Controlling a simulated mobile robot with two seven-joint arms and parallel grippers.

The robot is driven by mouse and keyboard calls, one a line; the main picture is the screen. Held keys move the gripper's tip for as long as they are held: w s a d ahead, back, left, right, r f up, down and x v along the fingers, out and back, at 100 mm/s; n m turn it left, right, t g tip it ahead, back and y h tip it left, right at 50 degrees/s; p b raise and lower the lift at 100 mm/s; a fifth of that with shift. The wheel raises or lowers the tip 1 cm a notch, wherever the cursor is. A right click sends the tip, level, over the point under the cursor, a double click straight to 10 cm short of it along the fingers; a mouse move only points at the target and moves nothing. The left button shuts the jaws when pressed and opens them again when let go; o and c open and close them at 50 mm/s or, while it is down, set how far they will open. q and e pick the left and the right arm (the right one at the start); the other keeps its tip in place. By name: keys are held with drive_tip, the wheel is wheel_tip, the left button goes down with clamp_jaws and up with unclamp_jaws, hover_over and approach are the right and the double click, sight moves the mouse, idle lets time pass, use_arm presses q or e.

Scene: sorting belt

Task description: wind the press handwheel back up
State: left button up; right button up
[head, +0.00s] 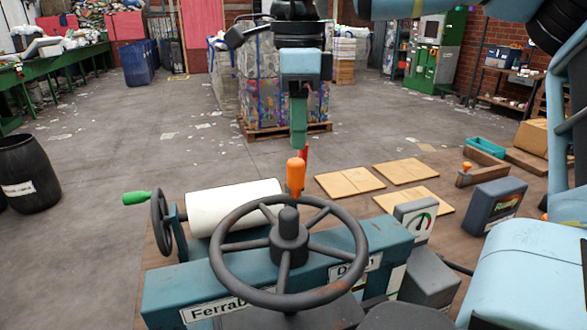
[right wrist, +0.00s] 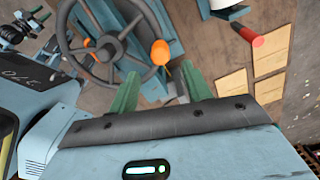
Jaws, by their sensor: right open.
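The press handwheel (head: 284,285) is a dark grey spoked wheel, lying flat on the blue press (head: 375,250). Its orange knob (head: 296,177) stands upright at the far side of the rim. My right gripper (head: 299,146) hangs pointing down just above the knob, open and empty. In the right wrist view, the knob (right wrist: 160,52) shows between and beyond the two green fingertips (right wrist: 162,76), with the handwheel (right wrist: 98,58) to the left. I cannot tell whether a finger touches the knob. My left gripper is out of view.
A white roll (head: 235,205) with a small side wheel and green handle (head: 136,198) is behind the handwheel at the left. A gauge (head: 418,222), a dark blue box (head: 492,205), and wooden boards (head: 349,183) lie to the right. A black barrel (head: 28,174) stands far left.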

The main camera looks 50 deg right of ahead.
sight(297, 161)
drive_tip(key=shift+f, duration=3.85)
clamp_jaws()
